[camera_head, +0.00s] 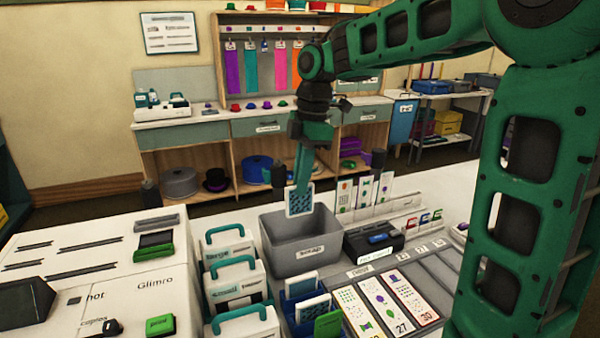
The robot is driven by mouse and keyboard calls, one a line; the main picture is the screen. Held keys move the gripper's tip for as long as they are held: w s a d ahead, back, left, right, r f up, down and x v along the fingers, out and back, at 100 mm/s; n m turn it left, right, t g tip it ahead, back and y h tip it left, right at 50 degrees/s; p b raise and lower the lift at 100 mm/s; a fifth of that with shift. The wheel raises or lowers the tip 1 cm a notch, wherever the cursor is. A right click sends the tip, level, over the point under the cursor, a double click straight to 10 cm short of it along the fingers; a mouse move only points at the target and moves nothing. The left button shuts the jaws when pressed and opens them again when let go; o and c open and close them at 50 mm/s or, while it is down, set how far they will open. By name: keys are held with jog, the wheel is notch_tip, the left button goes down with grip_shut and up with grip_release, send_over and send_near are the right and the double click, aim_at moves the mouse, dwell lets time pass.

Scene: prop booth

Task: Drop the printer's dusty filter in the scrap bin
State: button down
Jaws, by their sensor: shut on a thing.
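My gripper (302,181) is shut on the dusty filter (299,203), a small white-framed panel with a dark speckled blue middle. The filter hangs upright below the fingers, over the far left part of the scrap bin in the picture. The scrap bin (303,262) is an open grey box with a partly readable label on its front. The filter looks close to the bin's rim; I cannot tell whether its lower edge is above or just inside it. The printer (110,255) is the large white machine at the left, marked Glimro.
White cases with teal handles (233,282) stand between printer and bin. A blue rack (300,297) holding panels is in front of the bin. A black box (373,241) and upright cards (363,193) stand to the right. Printed cards (386,305) lie at front right.

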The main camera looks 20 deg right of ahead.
aim_at(301, 202)
jog(key=shift+f, duration=2.95)
jog(key=c, duration=1.8)
grip_release()
jog(key=shift+o, duration=0.2)
jog(key=shift+r, duration=0.1)
jog(key=r, duration=0.3)
jog(key=d+r, duration=0.1)
jog(key=r, duration=0.6)
jog(key=shift+d+r, duration=0.2)
jog(key=shift+d, duration=0.05)
